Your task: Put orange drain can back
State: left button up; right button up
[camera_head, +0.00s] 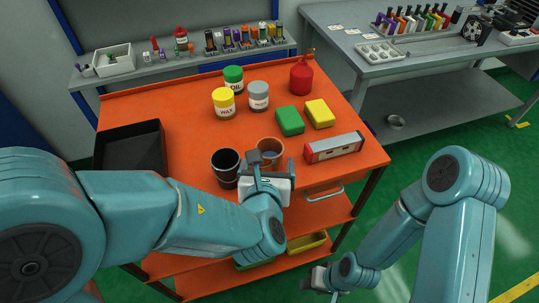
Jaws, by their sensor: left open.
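An orange-brown open can (269,145), which looks like the drain can, stands upright on the orange cart top (185,185). Its inside looks grey-blue. My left gripper (264,163) is open at the near side of this can, and its fingers overlap the can's front in the view. I cannot tell whether they touch it. The lower part of the can is hidden by the gripper. My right gripper (317,281) is low at the bottom of the view, beside the cart and away from the can; its jaws are too small to read.
A black cup (225,167) stands just left of the can. Wax (223,103), oil (233,79) and grey (258,95) jars, a red bottle (301,77), sponges (290,121) and a red-grey box (334,147) share the cart. A black tray (131,148) sits at left.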

pick_arm(q)
jog(key=p+v, duration=0.1)
jog(key=v, duration=0.6)
jog(key=shift+s, duration=0.25)
jog(key=shift+r, duration=0.1)
